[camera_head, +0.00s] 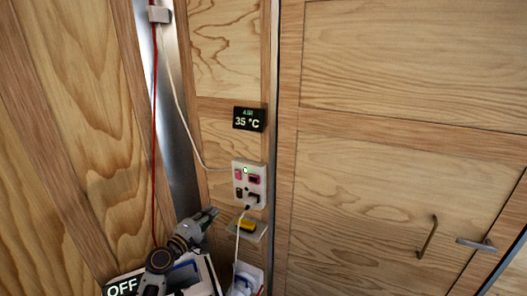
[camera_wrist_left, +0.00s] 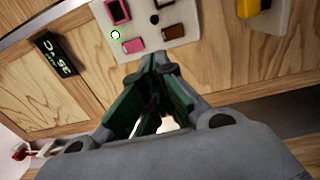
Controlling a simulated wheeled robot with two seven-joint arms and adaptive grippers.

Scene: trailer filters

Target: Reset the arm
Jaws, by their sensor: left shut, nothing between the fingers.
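My left gripper (camera_head: 207,216) is in the lower middle of the head view, in front of the wooden wall and just below left of a white switch panel (camera_head: 249,182). In the left wrist view its dark green fingers (camera_wrist_left: 154,68) come together at the tips with nothing between them. The panel also shows at the top of that view (camera_wrist_left: 150,28), beyond the fingertips, with a lit green round light and pink and brown switches. The fingers look apart from it, though the gap is hard to judge. My right gripper is in neither view.
A black display (camera_head: 249,119) reading 35 °C hangs above the panel. A yellow item on a light plate (camera_head: 247,228) is below it. White and red cables (camera_head: 155,120) run down the wall. An OFF sign (camera_head: 122,287) is at bottom left. A wooden door with a handle (camera_head: 428,237) is right.

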